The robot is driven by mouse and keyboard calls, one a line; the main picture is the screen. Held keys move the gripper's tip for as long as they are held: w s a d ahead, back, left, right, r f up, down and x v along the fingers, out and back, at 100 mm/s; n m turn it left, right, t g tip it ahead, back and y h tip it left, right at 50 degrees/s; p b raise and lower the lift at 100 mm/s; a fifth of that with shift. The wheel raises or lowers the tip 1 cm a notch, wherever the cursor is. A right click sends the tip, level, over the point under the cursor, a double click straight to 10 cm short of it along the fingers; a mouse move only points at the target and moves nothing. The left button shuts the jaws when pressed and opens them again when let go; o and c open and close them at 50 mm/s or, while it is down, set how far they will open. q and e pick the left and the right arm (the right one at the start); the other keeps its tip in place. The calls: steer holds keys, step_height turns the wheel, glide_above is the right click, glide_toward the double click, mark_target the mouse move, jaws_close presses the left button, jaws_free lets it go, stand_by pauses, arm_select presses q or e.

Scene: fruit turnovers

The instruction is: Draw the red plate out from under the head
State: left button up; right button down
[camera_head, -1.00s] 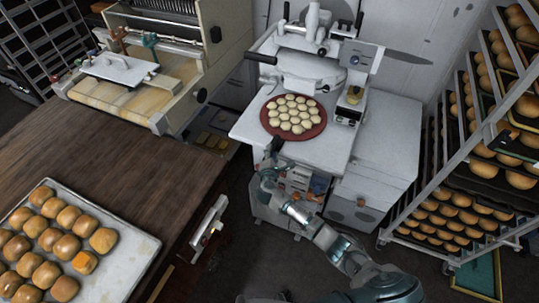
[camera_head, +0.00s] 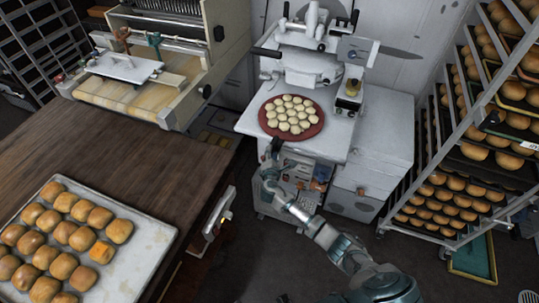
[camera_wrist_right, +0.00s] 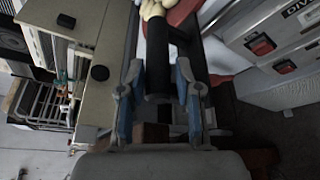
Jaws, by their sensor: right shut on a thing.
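The round red plate (camera_head: 314,130), bearing many pale dough balls (camera_head: 291,113), lies on the white table of the dough machine, in front of the machine's head (camera_head: 312,62). Its visible part looks clear of the head, with a strip of white table between them. A black handle (camera_head: 276,145) points from the plate toward me over the table's front edge. My right gripper (camera_head: 271,162) is shut on this handle. In the right wrist view the dark handle (camera_wrist_right: 158,75) sits between my fingers, with the red plate (camera_wrist_right: 184,12) beyond. My left gripper is not in view.
A wooden table (camera_head: 120,160) with a tray (camera_head: 150,245) of baked buns is at the left. A rack (camera_head: 440,130) of bun trays stands at the right. A beige machine (camera_head: 175,60) is behind the wooden table. Dark floor (camera_head: 260,255) is clear before the dough machine.

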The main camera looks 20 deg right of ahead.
steer(key=shift+s+d+f, duration=0.2)
steer(key=shift+f, duration=0.35)
steer(key=c, duration=0.8)
jaws_free()
steer(key=shift+d, duration=0.15)
steer(key=shift+o, duration=0.4)
steer(key=shift+w, duration=0.25)
steer(key=v, duration=1.1)
steer(key=shift+s, duration=0.4)
steer(key=shift+r, duration=0.1)
